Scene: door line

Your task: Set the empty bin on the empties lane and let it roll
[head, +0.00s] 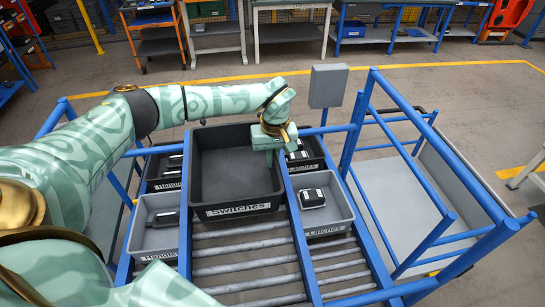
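The black bin (235,180) labelled "Switches" is in the middle of the roller rack, over the middle roller lane (245,265). Its inside looks empty. My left gripper (268,155) points down at the bin's far right side, with a fingertip at or just inside the rim. The gap between its fingers is hidden, so I cannot tell whether it grips the rim. I cannot tell whether the bin rests on the rollers or hangs just above them. I see no lane marked for empties. My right gripper is out of view.
Grey bins with dark parts stand in the side lanes: one on the left (153,240), one labelled "Latches" (328,223) on the right. Darker bins are behind them. A grey box on a post (328,86) and a blue-railed cart (400,215) stand to the right.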

